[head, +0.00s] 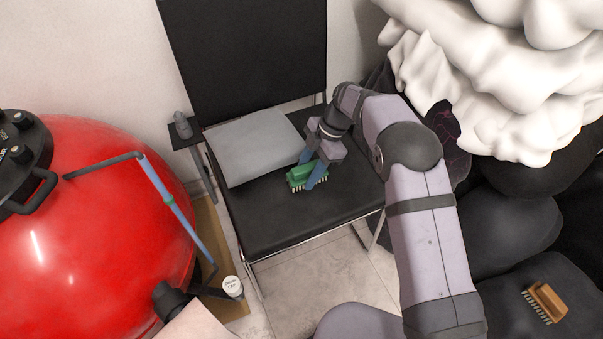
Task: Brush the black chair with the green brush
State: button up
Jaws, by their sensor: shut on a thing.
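The black chair (267,217) stands in the middle of the head view, with its backrest against the wall and its seat facing me. My gripper (311,170) is over the right-middle part of the seat, beside the cushion's right edge. It is shut on the green brush (301,173), whose pale bristles point down. The brush is at or very near the seat surface; I cannot tell whether the bristles touch it. Part of the brush is hidden behind my gripper's fingers.
A grey cushion (255,146) lies on the seat's back left. A brown brush (545,302) lies on a dark rock at lower right. A red tank (100,215) with a pipe stands left. White and dark rocks (510,70) crowd the right. The seat's front is clear.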

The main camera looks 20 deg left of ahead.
jog(key=shift+w+d+f, duration=0.1)
jog(key=shift+d, duration=0.1)
jog(key=shift+w+d, duration=1.15)
jog(key=shift+r, duration=0.25)
jog(key=shift+r+p, duration=2.5)
jog(key=shift+r, duration=0.95)
